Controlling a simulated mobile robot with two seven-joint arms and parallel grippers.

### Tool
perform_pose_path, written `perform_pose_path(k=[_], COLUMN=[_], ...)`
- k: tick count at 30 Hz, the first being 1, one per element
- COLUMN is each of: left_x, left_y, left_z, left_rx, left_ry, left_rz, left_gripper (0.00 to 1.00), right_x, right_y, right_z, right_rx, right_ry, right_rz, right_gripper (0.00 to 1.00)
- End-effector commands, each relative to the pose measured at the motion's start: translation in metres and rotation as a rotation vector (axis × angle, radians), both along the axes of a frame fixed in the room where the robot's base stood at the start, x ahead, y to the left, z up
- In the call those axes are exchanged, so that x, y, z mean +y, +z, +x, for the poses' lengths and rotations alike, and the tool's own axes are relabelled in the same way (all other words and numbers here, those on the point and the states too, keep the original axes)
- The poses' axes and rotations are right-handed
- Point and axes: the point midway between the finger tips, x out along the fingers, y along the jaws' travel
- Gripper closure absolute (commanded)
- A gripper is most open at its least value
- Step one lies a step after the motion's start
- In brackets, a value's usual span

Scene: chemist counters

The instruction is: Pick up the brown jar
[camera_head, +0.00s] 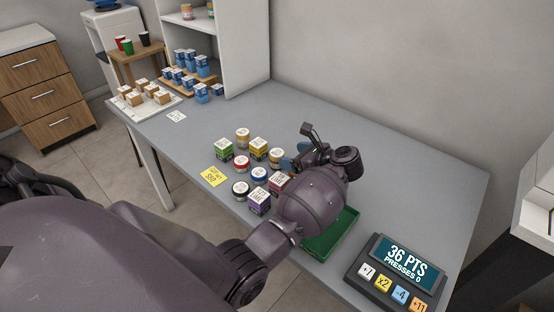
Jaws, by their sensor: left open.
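I cannot tell for sure which is the brown jar. My left gripper (300,148) is open, just right of the nearer jar and apart from it as far as I can see. My left wrist and forearm cover the counter in front of it. My right gripper is not in view.
A green tray (325,243) lies partly under my arm. A points keypad (398,270) sits at the front right. The right back counter is clear.

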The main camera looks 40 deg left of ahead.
Motion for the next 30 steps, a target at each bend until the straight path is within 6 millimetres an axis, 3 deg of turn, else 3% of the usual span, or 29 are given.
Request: perform_pose_path(k=[12, 22, 30], left_x=[0.043, 0.047, 0.047], left_y=[-0.015, -0.018, -0.017], left_z=[-0.002, -0.002, -0.002], left_rx=[0.001, 0.000, 0.000], left_ry=[0.000, -0.001, -0.001], left_rz=[0.004, 0.001, 0.001], left_gripper=[0.23, 0.23, 0.63], right_x=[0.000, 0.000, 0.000], right_y=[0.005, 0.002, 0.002], right_z=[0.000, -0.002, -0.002], right_rx=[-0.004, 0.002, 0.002], right_ry=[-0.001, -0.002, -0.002], right_rz=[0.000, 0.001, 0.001], right_gripper=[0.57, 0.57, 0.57])
